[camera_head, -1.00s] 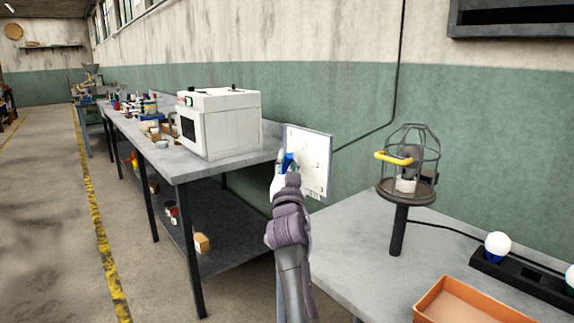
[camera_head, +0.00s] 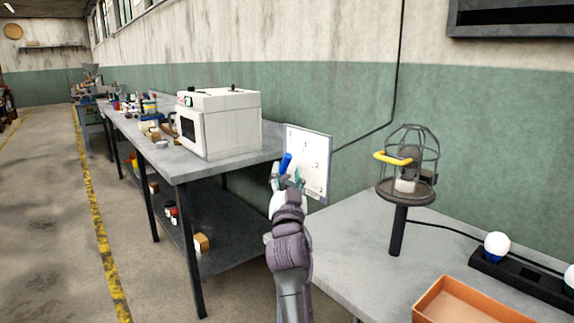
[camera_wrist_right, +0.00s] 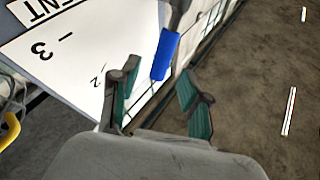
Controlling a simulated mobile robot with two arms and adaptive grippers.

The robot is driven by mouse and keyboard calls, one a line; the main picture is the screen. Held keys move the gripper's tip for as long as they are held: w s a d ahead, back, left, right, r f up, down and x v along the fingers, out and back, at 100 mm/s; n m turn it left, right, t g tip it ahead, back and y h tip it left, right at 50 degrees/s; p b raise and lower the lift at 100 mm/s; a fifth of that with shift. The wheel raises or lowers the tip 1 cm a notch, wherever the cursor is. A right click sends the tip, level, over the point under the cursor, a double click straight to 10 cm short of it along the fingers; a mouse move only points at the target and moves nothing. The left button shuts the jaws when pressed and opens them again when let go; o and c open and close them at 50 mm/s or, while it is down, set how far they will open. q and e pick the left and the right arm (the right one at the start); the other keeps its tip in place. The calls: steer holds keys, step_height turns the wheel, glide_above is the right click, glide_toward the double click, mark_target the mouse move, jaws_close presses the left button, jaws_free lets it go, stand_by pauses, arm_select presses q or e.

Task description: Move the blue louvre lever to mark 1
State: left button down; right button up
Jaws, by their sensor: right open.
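The blue louvre lever (camera_head: 285,163) stands out from the white panel (camera_head: 318,165), leaning up and slightly right in the head view. In the right wrist view the lever (camera_wrist_right: 165,55) lies just beyond the fingertips, and the marks 2 and 3 show on the white panel (camera_wrist_right: 60,60). I cannot make out mark 1 for sure. My right gripper (camera_head: 287,178) is open just below the lever in the head view. Its two green-padded fingers (camera_wrist_right: 155,95) are apart with nothing between them. My left gripper is in no view.
A white oven-like box (camera_head: 220,122) stands on the long grey bench (camera_head: 185,165) left of the panel. A caged lamp (camera_head: 407,170) with a yellow handle stands on the grey table (camera_head: 365,250) at right. An orange tray (camera_head: 465,305) lies at the front right.

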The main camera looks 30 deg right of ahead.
steer(key=v, duration=0.3)
stand_by(0.5)
